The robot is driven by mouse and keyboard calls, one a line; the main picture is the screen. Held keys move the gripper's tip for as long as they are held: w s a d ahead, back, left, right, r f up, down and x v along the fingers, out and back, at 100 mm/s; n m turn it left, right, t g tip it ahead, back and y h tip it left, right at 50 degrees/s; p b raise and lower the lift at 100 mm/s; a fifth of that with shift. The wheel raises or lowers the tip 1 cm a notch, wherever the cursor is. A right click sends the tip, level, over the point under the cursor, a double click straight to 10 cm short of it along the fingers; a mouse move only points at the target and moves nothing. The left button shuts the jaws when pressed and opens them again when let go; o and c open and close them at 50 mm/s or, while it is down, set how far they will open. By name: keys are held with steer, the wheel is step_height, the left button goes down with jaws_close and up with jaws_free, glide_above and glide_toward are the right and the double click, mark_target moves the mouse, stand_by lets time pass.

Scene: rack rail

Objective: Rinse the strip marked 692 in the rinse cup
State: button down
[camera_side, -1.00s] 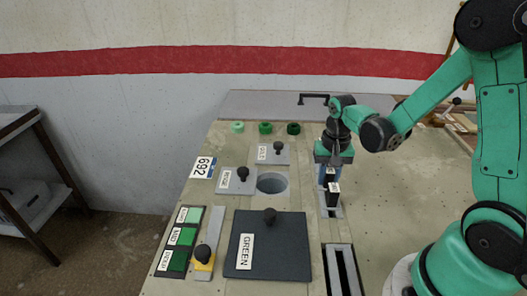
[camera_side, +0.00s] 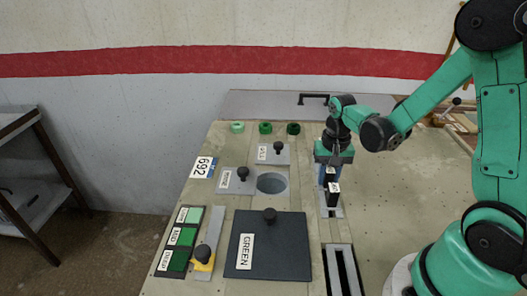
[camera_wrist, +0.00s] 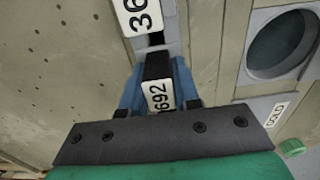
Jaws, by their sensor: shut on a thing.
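My gripper (camera_side: 328,178), with blue fingers, is shut on the strip marked 692 (camera_wrist: 158,95). The strip's black end and white label show between the fingers in the wrist view. In the side view the gripper hides most of it, and I cannot tell whether it is clear of the rail (camera_side: 333,212). A round open cup (camera_side: 271,184) lies left of my gripper; it also shows at the upper right of the wrist view (camera_wrist: 285,42). A grey knobbed lid (camera_side: 236,181), with a label that seems to read RINSE, lies beside the cup.
Another strip (camera_side: 333,194), its label starting 36, stands just in front of the gripper. A COLD lid (camera_side: 272,153) lies behind the cup. A 692 card (camera_side: 203,167) lies left.

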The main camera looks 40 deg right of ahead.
steer(key=shift+r, duration=5.55)
steer(key=shift+w, duration=0.1)
steer(key=w+a+r, duration=0.1)
steer(key=w+a, duration=0.7)
steer(key=w, duration=0.1)
steer(key=shift+w, duration=0.2)
steer(key=shift+f, duration=0.1)
step_height(320, 180, down, 10)
steer(key=shift+s, duration=0.15)
